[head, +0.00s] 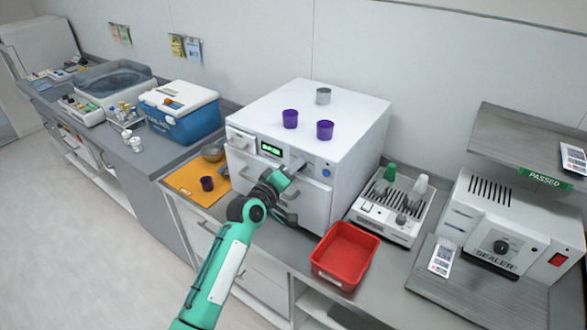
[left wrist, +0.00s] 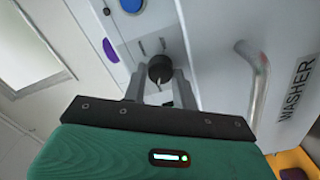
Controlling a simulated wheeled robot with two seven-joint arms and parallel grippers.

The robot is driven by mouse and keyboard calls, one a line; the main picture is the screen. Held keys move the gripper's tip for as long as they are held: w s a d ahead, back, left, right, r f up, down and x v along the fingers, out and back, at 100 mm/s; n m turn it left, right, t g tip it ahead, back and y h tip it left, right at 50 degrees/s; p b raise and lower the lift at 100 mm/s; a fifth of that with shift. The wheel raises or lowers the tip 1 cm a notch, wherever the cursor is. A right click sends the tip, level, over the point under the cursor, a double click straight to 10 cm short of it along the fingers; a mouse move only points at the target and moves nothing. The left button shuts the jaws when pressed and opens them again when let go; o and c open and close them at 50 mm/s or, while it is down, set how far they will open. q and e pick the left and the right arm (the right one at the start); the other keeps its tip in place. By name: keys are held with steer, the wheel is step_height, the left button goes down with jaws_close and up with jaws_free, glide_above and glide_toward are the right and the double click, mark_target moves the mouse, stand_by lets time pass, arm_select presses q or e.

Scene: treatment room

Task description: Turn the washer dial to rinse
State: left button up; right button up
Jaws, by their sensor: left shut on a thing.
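The washer (head: 320,130) is a white box on the counter with a green-lit display (head: 271,149) and a blue button (head: 326,172) on its front. My left gripper (head: 290,169) reaches up to the front panel between the display and the button. In the left wrist view the black round dial (left wrist: 160,68) sits between my two fingers, which are shut on it. Small marks show on the panel near the dial, but I cannot read them or tell its setting. In the head view the gripper largely hides the dial.
Two purple cups (head: 290,119) (head: 325,130) and a grey cup (head: 323,95) stand on top of the washer. A door handle (left wrist: 255,75) is beside the dial. A red bin (head: 345,255), a rack unit (head: 392,207) and a sealer (head: 500,225) stand to the right.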

stand_by(0.3)
arm_select(q)
steer(key=o, duration=1)
steer(key=shift+c, duration=0.2)
steer(key=b+v, duration=0.4)
steer(key=v, duration=0.9)
steer(key=shift+s+a, duration=0.2)
steer(key=shift+s, duration=0.15)
